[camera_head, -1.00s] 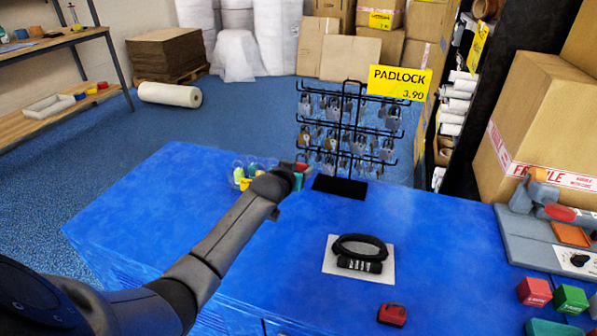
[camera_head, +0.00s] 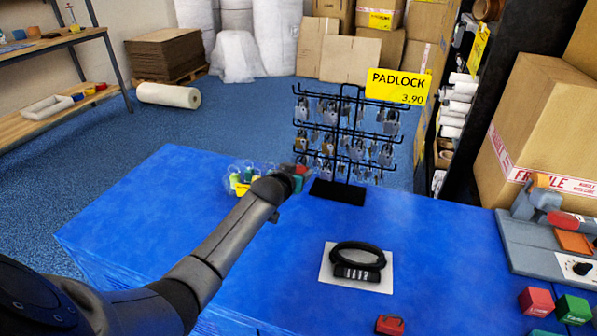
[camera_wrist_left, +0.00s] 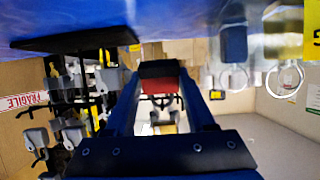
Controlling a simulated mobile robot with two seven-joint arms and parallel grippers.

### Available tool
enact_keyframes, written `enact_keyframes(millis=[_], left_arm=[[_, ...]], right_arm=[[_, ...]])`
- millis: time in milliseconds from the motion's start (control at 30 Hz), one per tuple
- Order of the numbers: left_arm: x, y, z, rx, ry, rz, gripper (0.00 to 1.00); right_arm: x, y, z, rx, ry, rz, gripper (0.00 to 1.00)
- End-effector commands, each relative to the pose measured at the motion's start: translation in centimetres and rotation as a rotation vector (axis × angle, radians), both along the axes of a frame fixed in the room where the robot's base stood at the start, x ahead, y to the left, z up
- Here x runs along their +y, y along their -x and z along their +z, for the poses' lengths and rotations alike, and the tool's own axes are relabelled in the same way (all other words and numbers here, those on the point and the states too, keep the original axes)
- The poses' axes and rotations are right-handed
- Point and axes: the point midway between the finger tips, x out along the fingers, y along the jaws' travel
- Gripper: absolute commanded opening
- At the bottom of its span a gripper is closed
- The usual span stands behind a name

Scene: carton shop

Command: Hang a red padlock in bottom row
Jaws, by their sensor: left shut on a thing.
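My left gripper (camera_head: 297,176) is at the near left side of the black rack, close to the table, and is shut on a red padlock. In the left wrist view the red padlock (camera_wrist_left: 162,86) sits between the two fingers of my gripper (camera_wrist_left: 160,95); its shackle looks partly hidden. In the head view only a small red patch shows beside the gripper. The black wire padlock rack (camera_head: 338,190) stands on the blue table with several grey and brassy padlocks hanging in rows. The arm partly covers the area left of its base. My right gripper is out of view.
A black cable lock (camera_head: 358,270) lies on a white card. A red object (camera_head: 390,325) lies at the near edge. A yellow price sign (camera_head: 398,87) tops the rack. The table's left part is clear.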

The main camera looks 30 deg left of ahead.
Motion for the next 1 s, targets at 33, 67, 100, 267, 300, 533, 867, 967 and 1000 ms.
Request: enact_keyframes(millis=[33, 67, 100, 267, 300, 533, 867, 967, 1000], left_arm=[[0.0, -0.03, 0.1, -0.003, -0.001, 0.0, 0.1], [0.0, -0.04, 0.09, -0.003, -0.001, 0.0, 0.1], [0.0, -0.04, 0.09, -0.003, -0.001, 0.0, 0.1], [-0.01, -0.04, 0.1, -0.003, 0.0, -0.001, 0.1], [-0.01, -0.04, 0.1, -0.003, 0.0, -0.001, 0.1], [-0.01, -0.04, 0.11, -0.003, 0.0, -0.001, 0.65], [-0.01, -0.01, 0.03, -0.001, 0.0, 0.0, 0.9], [-0.01, 0.05, -0.12, 0.003, 0.001, 0.0, 0.9], [-0.02, 0.05, -0.11, 0.003, 0.001, 0.0, 0.9]], right_arm=[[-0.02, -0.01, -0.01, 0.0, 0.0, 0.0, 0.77], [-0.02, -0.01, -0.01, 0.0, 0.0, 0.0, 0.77], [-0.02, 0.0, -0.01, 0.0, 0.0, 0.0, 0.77], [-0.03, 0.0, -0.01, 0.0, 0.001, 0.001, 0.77], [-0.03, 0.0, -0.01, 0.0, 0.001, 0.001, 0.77], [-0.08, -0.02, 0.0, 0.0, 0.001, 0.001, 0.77], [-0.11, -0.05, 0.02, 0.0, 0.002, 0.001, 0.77], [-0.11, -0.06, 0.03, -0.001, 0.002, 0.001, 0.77], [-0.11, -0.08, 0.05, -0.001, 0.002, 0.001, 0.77]])
